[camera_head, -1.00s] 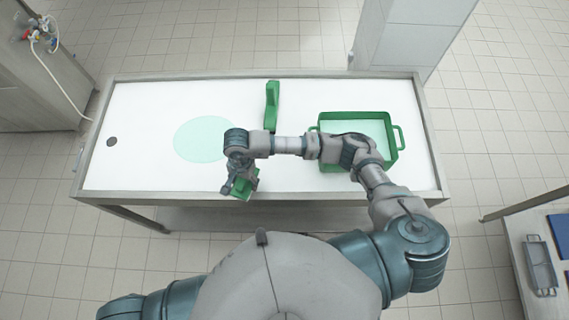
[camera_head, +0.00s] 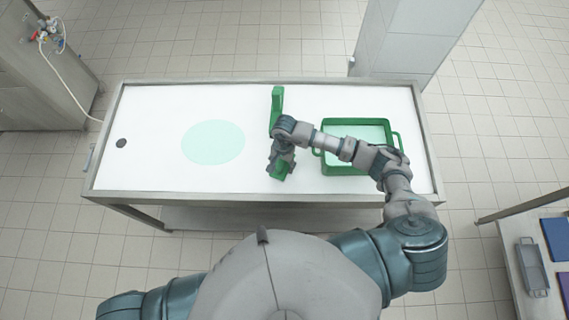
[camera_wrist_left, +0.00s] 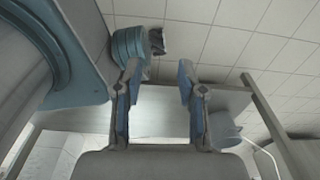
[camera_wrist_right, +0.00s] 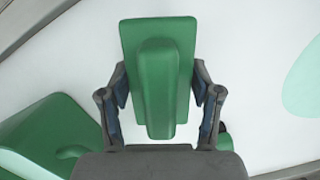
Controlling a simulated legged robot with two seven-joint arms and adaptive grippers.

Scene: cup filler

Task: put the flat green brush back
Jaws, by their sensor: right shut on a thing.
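The flat green brush (camera_wrist_right: 157,75) is a rectangular green block with a raised grip ridge. My right gripper (camera_wrist_right: 160,100) is shut on it, one finger on each side. In the head view, the right gripper (camera_head: 281,165) holds the brush (camera_head: 280,174) over the middle of the table, partly hiding it. A green upright piece (camera_head: 277,98) stands just behind, partly covered by my wrist. A green tray (camera_head: 345,171) with side handles sits to the right. My left gripper (camera_wrist_left: 158,95) is open and empty in the left wrist view; the head view does not show it.
The white table (camera_head: 150,165) carries a pale green disc (camera_head: 213,142) and a dark round hole (camera_head: 121,142) at left. My right forearm crosses part of the tray. A side shelf (camera_head: 515,260) stands at lower right. The table's left half is mostly clear.

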